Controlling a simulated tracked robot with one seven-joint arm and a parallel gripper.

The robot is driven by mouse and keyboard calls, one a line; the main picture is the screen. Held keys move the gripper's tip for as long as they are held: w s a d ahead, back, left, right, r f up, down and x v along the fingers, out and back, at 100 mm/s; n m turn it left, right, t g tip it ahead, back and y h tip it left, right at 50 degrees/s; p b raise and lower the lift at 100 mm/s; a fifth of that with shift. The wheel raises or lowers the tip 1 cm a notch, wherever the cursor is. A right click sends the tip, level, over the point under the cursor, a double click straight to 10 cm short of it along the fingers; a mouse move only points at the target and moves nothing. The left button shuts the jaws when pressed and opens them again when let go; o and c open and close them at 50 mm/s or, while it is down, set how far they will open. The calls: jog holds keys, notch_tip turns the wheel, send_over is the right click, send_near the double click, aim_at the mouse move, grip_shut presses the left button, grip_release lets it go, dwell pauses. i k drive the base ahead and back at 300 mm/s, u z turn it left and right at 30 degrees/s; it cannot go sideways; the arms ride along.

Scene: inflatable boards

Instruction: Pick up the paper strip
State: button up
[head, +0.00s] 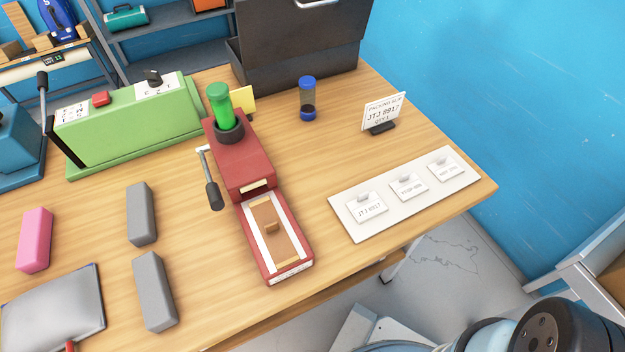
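No single item is plainly marked as the paper strip. Three small white paper tags, the left one (367,207) printed JTJ 8917, the middle one (408,188) and the right one (446,170), lie in a row on a white board (345,226) at the table's right. Each has a small grey clip-like piece at its top edge. A red press (240,160) with a green knob stands at mid-table, with a tan block in its white-edged front tray (300,268). Part of my arm shows at the bottom right; my gripper is outside the picture.
A packing slip card (382,112) reading JTJ 8917 stands behind the board. A blue-capped jar (307,98), a green machine (130,125), grey blocks (141,214), a pink block (35,240) and a dark case (300,50) share the wooden table (345,150). Bare wood separates press and board.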

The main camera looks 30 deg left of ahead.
aim_at(283, 253)
jog(key=z, duration=0.25)
jog(key=k, duration=2.85)
jog(key=u, duration=0.5)
jog(key=i, duration=1)
